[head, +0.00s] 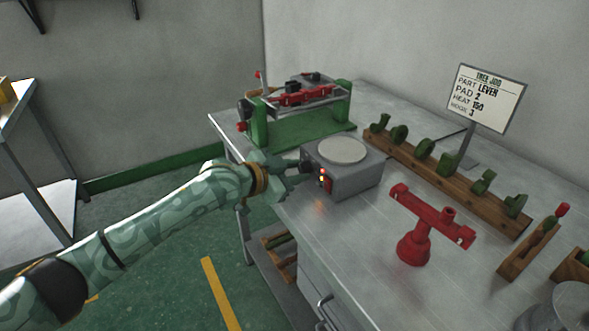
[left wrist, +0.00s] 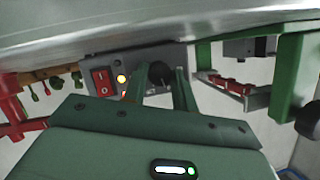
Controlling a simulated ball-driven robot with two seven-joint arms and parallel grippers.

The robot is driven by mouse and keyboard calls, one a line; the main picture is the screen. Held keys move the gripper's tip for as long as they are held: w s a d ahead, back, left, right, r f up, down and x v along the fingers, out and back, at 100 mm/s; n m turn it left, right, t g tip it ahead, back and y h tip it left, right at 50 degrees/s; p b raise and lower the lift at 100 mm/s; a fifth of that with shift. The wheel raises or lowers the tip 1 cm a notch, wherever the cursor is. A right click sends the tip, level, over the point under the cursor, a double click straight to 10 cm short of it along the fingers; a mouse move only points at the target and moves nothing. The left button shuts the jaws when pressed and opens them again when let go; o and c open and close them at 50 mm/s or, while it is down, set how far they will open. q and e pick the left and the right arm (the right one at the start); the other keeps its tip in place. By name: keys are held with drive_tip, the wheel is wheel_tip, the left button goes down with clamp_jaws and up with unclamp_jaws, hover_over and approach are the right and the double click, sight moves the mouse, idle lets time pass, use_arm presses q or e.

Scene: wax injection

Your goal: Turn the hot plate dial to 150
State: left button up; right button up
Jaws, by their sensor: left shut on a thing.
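The hot plate (head: 345,178) is a grey box with a round pale plate on top, near the table's left edge in the head view. Its front has a red switch and a lit amber lamp. The dark dial (left wrist: 159,72) shows in the left wrist view between the two green fingers of my left gripper (left wrist: 161,78). The left gripper is shut on the dial, and in the head view (head: 300,168) it reaches the hot plate's front from the left. The dial's scale cannot be read. The sign (head: 488,98) reads HEAT 150. My right gripper is not seen.
A green-framed machine (head: 290,130) stands behind the hot plate. A red stand (head: 414,245) and a wooden rack (head: 450,178) with several green pieces are to the right. The metal table (head: 350,255) is clear in front of the hot plate.

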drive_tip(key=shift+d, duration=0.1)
use_arm(q)
drive_tip(key=o, duration=1)
drive_tip(key=shift+c, duration=0.2)
drive_tip(key=p+v, duration=0.6)
drive_tip(key=v, duration=1)
drive_tip(key=shift+a, duration=0.25)
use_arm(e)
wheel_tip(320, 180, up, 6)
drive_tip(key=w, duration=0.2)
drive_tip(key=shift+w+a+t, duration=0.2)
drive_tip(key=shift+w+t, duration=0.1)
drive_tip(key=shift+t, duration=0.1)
use_arm(q)
drive_tip(key=shift+s, duration=0.1)
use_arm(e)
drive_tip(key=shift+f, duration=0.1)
